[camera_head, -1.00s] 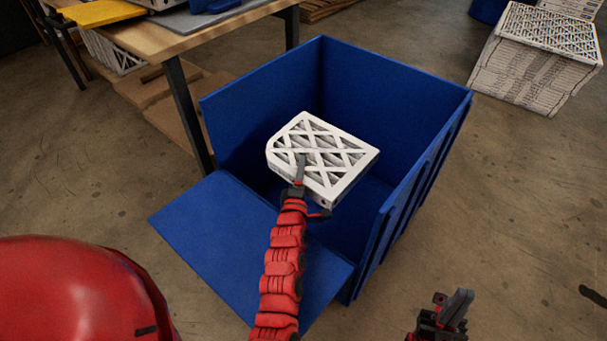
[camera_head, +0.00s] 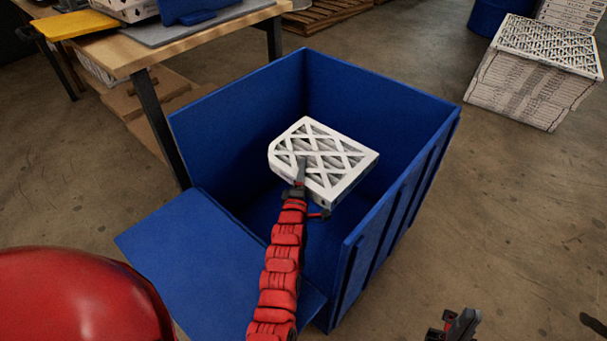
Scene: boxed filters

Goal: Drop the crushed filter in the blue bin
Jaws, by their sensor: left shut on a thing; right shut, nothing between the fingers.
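The crushed filter (camera_head: 325,153) is a white framed panel with a lattice face and one cut-looking corner at its left. My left gripper (camera_head: 301,178) is shut on its near edge and holds it over the inside of the blue bin (camera_head: 400,205). The filter looks roughly level and apart from the bin walls, though its height above the bin floor is hard to tell. The bin is open at the top, with its front flap folded down. My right gripper (camera_head: 462,322) is at the bottom right edge, outside the bin, shut and empty, partly cut off.
A wooden worktable (camera_head: 200,40) with a yellow item (camera_head: 78,23) and a grey mat stands at the upper left, close to the bin. A stack of boxed filters (camera_head: 535,75) stands at the upper right by a blue barrel (camera_head: 497,15).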

